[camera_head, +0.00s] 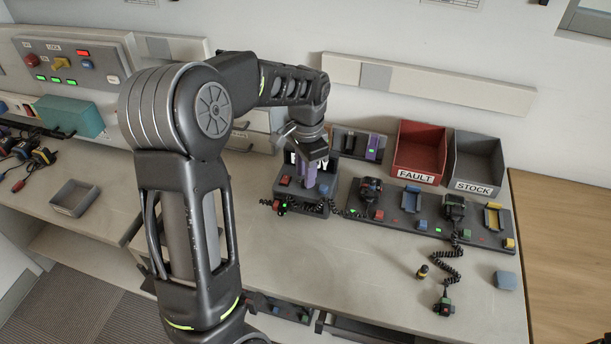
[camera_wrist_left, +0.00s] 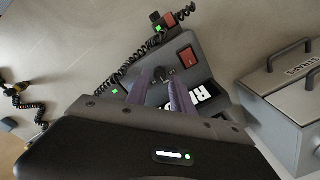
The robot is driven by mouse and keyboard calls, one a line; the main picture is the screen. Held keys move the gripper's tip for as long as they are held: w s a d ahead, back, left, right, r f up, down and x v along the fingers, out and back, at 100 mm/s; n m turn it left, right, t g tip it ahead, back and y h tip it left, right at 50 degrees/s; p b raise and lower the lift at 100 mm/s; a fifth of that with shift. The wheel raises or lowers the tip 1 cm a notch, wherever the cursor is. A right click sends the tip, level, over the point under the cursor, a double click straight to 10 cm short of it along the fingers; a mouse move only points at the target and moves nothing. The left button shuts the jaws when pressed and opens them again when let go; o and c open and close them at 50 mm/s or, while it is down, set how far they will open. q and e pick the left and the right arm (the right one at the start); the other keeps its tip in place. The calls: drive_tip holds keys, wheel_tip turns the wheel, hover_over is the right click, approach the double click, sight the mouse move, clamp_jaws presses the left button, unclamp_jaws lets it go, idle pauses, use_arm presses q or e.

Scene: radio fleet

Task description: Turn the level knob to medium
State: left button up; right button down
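A dark radio unit (camera_head: 318,208) stands on the bench, with a red switch (camera_head: 285,181), a blue button and a lit green light on its front. In the left wrist view the unit (camera_wrist_left: 205,72) shows a red rocker switch (camera_wrist_left: 187,60), a white-lettered plate partly hidden by a finger, and a small black knob (camera_wrist_left: 162,72). My left gripper (camera_head: 311,178) points down over the unit. In the left wrist view its two purple fingers (camera_wrist_left: 160,78) are apart, with the black knob between or just beyond their tips; contact cannot be told. My right gripper is not in view.
A long tray (camera_head: 385,229) with several handsets lies right of the unit. Red FAULT (camera_head: 418,153) and grey STOCK (camera_head: 473,165) bins stand behind it. A coiled-cord handset (camera_head: 442,307) lies in front. A wall panel (camera_head: 78,66) with red and yellow knobs is at the left.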

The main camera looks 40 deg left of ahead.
use_arm(q)
wheel_tip(320, 180, up, 6)
drive_tip(key=shift+d+r, duration=0.15)
idle(0.6)
